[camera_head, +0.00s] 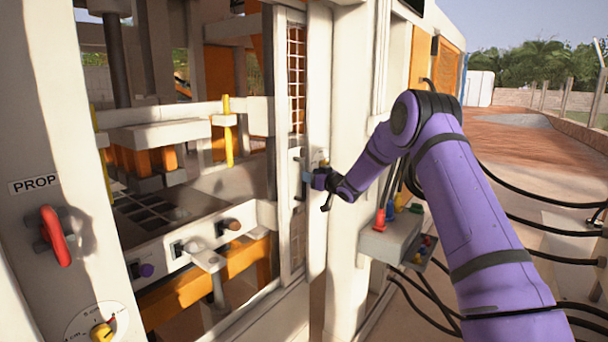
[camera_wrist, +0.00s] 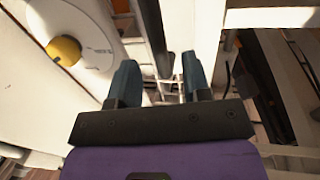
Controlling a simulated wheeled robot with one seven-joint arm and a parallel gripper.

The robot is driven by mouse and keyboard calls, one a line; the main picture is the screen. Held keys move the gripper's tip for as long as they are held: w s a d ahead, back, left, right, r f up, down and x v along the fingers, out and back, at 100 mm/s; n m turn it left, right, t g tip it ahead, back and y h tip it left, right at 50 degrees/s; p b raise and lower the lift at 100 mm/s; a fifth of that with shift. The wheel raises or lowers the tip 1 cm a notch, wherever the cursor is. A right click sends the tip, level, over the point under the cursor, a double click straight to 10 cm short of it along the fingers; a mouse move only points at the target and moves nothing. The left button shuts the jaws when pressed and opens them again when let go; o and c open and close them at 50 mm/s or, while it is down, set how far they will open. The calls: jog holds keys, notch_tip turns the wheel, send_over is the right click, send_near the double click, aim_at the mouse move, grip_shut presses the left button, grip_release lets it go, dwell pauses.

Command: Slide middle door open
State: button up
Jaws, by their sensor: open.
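The door (camera_head: 297,72) is a narrow upright white frame with a mesh panel, seen nearly edge-on at the press opening. A dark upright handle (camera_head: 300,186) sits on its front at mid height. My gripper (camera_head: 309,177) is at the handle, coming from the right. In the wrist view its two blue-grey fingers (camera_wrist: 159,80) are apart, and a dark bar (camera_wrist: 151,30), which looks like the handle, runs down toward the gap between them. I cannot tell whether the fingers touch it.
A panel with a PROP label (camera_head: 34,184) and a red lever (camera_head: 55,236) stands at left. A control box (camera_head: 385,238) with coloured knobs and several black cables lies under and beside my arm.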

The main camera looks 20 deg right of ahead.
jog(key=shift+v, duration=2.15)
jog(key=shift+r, duration=0.1)
jog(key=s+a+r+m+g+h, duration=0.2)
jog(key=s+r+h, duration=0.2)
jog(key=s+r, duration=0.65)
jog(key=s+a+r+m+g+h, duration=0.15)
jog(key=s+r+h, duration=0.25)
jog(key=s+r, duration=0.65)
jog(key=s+a+f+g, duration=0.2)
jog(key=s, duration=1.1)
jog(key=s+a+f+g, duration=0.1)
jog(key=s+f+g, duration=0.1)
jog(key=s, duration=1.1)
jog(key=s+a+f+m+g+y, duration=0.1)
jog(key=s+a+f+g, duration=0.1)
jog(key=s, duration=1.2)
jog(key=shift+a+f+g, duration=0.4)
jog(key=shift+f+g, duration=0.1)
jog(key=shift+g, duration=0.45)
